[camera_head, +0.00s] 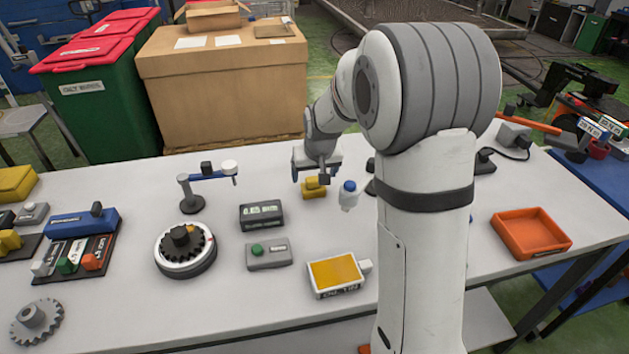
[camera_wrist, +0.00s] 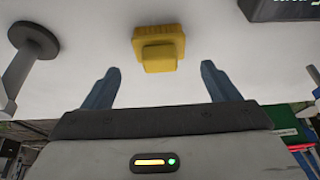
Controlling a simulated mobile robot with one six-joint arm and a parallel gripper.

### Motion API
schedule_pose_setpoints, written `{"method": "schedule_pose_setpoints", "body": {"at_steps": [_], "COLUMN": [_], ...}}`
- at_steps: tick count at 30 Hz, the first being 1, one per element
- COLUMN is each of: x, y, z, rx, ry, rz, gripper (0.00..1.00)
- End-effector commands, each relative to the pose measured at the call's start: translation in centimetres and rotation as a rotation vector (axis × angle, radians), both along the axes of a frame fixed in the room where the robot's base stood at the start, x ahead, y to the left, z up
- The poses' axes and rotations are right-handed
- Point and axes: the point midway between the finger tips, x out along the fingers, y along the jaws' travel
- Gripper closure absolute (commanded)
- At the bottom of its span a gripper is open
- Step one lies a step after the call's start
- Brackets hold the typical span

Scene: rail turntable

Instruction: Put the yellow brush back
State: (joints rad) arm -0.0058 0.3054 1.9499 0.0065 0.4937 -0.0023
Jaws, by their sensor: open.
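The yellow brush (camera_head: 314,188) lies on the white table near its back edge, just left of a white bottle with a blue cap (camera_head: 349,195). In the wrist view the brush (camera_wrist: 158,47) shows as a yellow block with a smaller raised part, beyond my fingertips and roughly centred between them. My gripper (camera_head: 316,175) is open and empty, close to the brush on its far side and apart from it. Its two blue fingers also show in the wrist view (camera_wrist: 160,72). My arm hides part of the table to the right.
Left of the brush stand a post with a blue arm (camera_head: 191,203) and a turntable (camera_head: 186,263) with a dark gear. A display box (camera_head: 262,215) and a green-button box (camera_head: 269,254) lie nearer. A yellow-topped box (camera_head: 337,285) is in front. An orange tray (camera_head: 550,249) stands right.

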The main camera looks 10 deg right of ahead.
Motion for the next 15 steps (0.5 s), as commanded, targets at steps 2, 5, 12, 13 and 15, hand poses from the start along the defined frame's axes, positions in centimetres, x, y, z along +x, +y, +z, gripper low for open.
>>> {"method": "schedule_pose_setpoints", "body": {"at_steps": [2, 5, 12, 13, 15], "x": [-0.7, -1.4, -2.5, -2.5, -2.6], "y": [0.0, -0.1, -0.1, -0.1, -0.1], "z": [1.7, 3.5, 5.9, 6.0, 6.2], "rx": [0.0, 0.0, 0.0, 0.0, 0.0], "ry": [-0.004, -0.004, 0.0, 0.0, 0.001], "rz": [0.0, -0.001, -0.001, -0.001, -0.001], "gripper": [0.19, 0.19, 0.19, 0.19, 0.19]}}
